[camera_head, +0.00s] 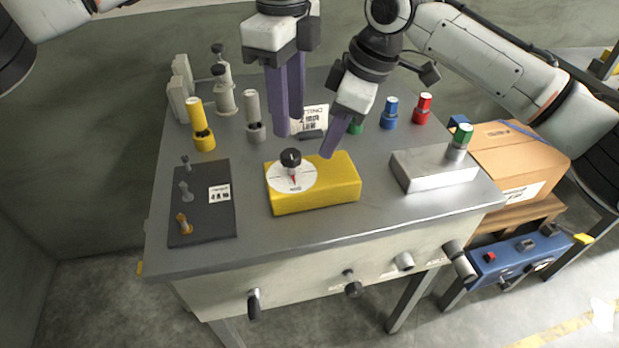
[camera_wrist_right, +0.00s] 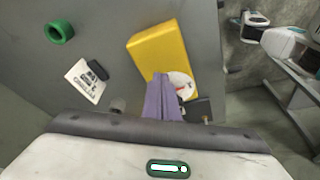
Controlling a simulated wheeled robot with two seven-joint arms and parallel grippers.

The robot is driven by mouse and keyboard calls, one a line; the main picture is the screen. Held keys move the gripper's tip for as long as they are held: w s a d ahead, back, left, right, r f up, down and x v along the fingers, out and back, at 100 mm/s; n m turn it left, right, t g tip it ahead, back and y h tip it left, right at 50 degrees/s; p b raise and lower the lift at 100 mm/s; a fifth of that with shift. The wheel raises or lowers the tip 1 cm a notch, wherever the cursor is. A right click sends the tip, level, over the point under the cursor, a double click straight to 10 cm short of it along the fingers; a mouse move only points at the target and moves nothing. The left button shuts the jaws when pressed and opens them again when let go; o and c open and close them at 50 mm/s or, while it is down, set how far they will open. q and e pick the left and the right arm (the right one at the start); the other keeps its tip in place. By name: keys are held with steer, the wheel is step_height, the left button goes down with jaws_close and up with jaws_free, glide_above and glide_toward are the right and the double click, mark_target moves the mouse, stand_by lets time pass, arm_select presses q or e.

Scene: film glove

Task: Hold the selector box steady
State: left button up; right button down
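The yellow selector box (camera_head: 335,188) lies on the grey bench near its front middle. Its white dial, red pointer and black knob (camera_head: 290,157) are at its left end. The box also shows in the right wrist view (camera_wrist_right: 160,50). My left gripper (camera_head: 290,127) has purple fingers pointing down behind and above the knob. Its fingers look apart with nothing between them. My right gripper (camera_head: 329,154) has its fingertips close above the box's back edge. Its fingers (camera_wrist_right: 163,102) look together and empty in the right wrist view, covering part of the dial. I cannot tell whether they touch the box.
A dark panel (camera_head: 205,220) with small levers lies left of the box. A grey block (camera_head: 430,172) with a green-capped post stands right. Yellow (camera_head: 200,125), grey, blue (camera_head: 390,112) and red (camera_head: 423,107) posts stand behind. A label card (camera_head: 313,118) lies near the grippers.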

mark_target(324, 168)
steer(key=shift+f, duration=0.25)
steer(key=shift+f, duration=0.65)
steer(key=shift+f, duration=0.2)
steer(key=shift+f, duration=0.4)
